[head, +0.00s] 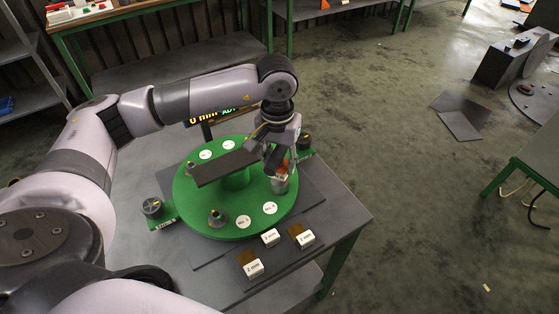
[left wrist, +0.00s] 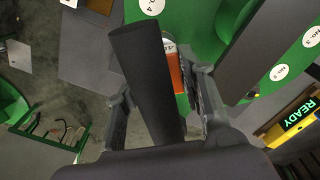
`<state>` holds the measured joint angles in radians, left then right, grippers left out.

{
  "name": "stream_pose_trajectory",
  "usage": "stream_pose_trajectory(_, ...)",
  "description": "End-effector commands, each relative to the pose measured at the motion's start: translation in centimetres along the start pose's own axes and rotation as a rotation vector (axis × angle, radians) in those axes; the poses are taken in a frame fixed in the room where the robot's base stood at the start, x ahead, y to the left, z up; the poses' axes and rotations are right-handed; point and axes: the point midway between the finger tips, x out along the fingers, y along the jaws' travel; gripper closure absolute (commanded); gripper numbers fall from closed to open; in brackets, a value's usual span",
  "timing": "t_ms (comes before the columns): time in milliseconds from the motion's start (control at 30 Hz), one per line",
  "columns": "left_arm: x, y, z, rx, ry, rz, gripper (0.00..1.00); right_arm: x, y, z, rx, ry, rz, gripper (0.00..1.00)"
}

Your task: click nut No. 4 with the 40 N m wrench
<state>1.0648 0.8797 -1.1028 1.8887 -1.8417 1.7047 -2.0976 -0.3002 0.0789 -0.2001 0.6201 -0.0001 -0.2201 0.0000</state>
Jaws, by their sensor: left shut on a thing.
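My left gripper (head: 283,155) is over the right side of the green round disc (head: 190,210). It is shut on the wrench, seen in the left wrist view as a thick dark handle (left wrist: 148,70) between the fingers (left wrist: 160,105). An orange band with a white label (left wrist: 174,65) shows beside the handle. In the head view the orange part (head: 283,167) sits just above a grey metal piece (head: 280,185) on the disc; whether they touch is unclear. A round label with a 4 (left wrist: 151,5) lies close by in the wrist view. My right gripper is not in view.
A dark flat bar (head: 225,167) tops the disc's central column, left of my gripper. A grey cone-shaped part (head: 217,218) stands at the disc's front. Small white labelled blocks (head: 270,237) lie on the table in front. A sign (head: 225,115) reading READY stands behind.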

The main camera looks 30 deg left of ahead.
Motion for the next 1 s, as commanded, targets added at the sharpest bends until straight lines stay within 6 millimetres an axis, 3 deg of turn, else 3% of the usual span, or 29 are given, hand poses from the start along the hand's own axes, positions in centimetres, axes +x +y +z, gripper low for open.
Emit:
stream_pose_trajectory(700, -4.3, 0.1, -0.1, 0.001, 0.004, 0.002, 1.00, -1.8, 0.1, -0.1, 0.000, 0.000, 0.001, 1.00)
stream_pose_trajectory(1000, -4.8, 0.1, -0.1, 0.001, 0.003, 0.002, 1.00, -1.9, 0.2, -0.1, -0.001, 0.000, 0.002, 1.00)
